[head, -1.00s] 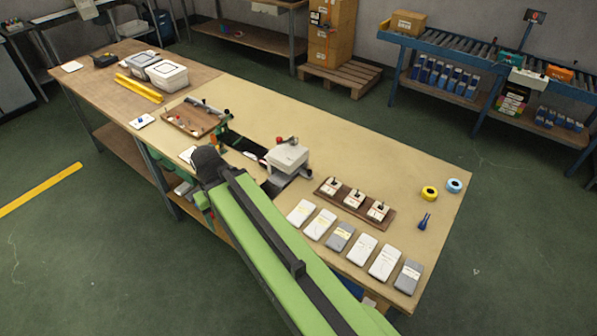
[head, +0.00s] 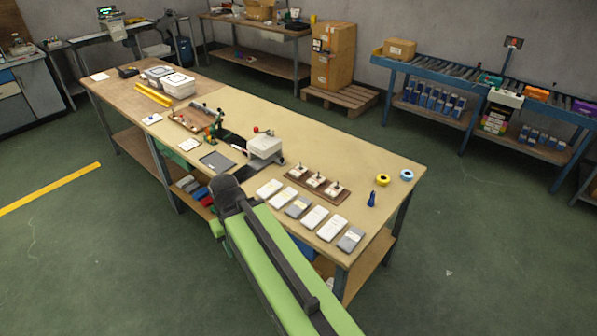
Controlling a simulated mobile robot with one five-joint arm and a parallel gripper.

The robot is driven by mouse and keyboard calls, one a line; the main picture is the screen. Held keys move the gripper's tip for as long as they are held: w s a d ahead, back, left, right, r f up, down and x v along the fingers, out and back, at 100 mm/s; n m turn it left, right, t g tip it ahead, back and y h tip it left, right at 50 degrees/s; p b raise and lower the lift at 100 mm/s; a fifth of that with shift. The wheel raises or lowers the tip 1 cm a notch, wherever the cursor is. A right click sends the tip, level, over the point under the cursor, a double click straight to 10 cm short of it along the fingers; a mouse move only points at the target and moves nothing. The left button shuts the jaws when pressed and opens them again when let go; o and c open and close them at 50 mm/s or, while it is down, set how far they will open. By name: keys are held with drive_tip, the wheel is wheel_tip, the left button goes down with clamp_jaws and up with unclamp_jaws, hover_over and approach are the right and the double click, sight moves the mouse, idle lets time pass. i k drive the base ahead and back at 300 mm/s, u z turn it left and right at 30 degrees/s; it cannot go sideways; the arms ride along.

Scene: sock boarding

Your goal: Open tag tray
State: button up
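I cannot tell for sure which thing is the tag tray. A shallow brown tray (head: 187,122) with small items in it lies on the left-middle of the table. A brown rack (head: 318,185) holding three small pale blocks stands nearer the right end. A white box-shaped unit (head: 265,146) with a red knob sits between them. My arm's dark joint and green link reach up to the table's near edge. My gripper's fingers do not show; they are hidden behind or below the arm.
The long table (head: 330,150) has clear room behind the rack. Several white and grey packets (head: 314,217) lie in a row along its near edge. A grey flat plate (head: 217,161) lies at the near edge. Two tape rolls (head: 383,180) and a blue bottle (head: 371,199) are at the right.

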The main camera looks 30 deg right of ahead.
sight(259, 163)
drive_tip(key=u, duration=0.65)
drive_tip(key=i, duration=2.05)
drive_tip(key=z, duration=0.65)
